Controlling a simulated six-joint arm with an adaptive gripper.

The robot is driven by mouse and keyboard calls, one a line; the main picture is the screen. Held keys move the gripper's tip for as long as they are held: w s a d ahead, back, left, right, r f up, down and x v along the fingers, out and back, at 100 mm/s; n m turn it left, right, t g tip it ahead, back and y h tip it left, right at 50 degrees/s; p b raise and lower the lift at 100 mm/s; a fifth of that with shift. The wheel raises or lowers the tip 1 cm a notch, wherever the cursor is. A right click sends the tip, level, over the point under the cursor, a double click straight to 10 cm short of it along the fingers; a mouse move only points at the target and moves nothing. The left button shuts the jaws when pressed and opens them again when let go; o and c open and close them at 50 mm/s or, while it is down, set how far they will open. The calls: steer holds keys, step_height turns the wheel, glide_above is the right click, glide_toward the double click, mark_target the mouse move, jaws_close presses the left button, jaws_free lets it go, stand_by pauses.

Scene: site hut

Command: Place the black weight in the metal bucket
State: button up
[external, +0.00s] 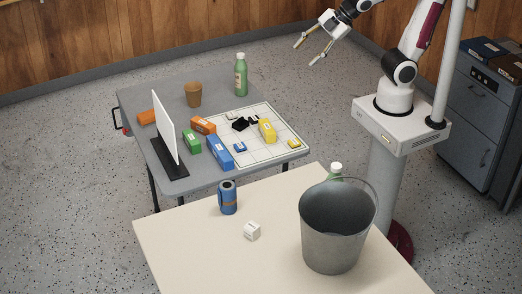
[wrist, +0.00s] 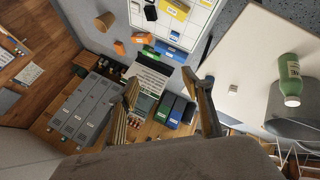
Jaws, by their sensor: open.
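A black object that looks like the weight (external: 240,124) lies on the white gridded mat (external: 262,155) on the grey table. It looks irregular and small, and its exact shape is hard to tell. Dark pieces also show on the mat at the top of the wrist view (wrist: 150,12). The grey metal bucket (external: 333,235) stands upright on the cream table in front; its inner bottom is hidden. My gripper (external: 304,54) is open and empty, high above the floor behind the grey table, apart from both weight and bucket. Its spread fingers also show in the wrist view (wrist: 167,85).
Orange, green, blue and yellow blocks surround the black object. A white upright panel (external: 165,125), brown cup (external: 193,95) and green bottle (external: 241,75) stand on the grey table (external: 205,112). A blue can (external: 228,198) and white cube (external: 252,231) are left of the bucket.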

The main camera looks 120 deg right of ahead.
steer(key=s+a+f+m+g+y, duration=0.1)
steer(key=s+a+m, duration=0.4)
steer(key=s+a, duration=0.6)
steer(key=shift+s+f+m+g+y, duration=0.3)
steer(key=shift+s+f+y, duration=0.3)
steer(key=shift+y, duration=0.6)
steer(key=shift+o, duration=0.2)
steer(key=shift+w+f, duration=0.1)
steer(key=shift+w, duration=0.05)
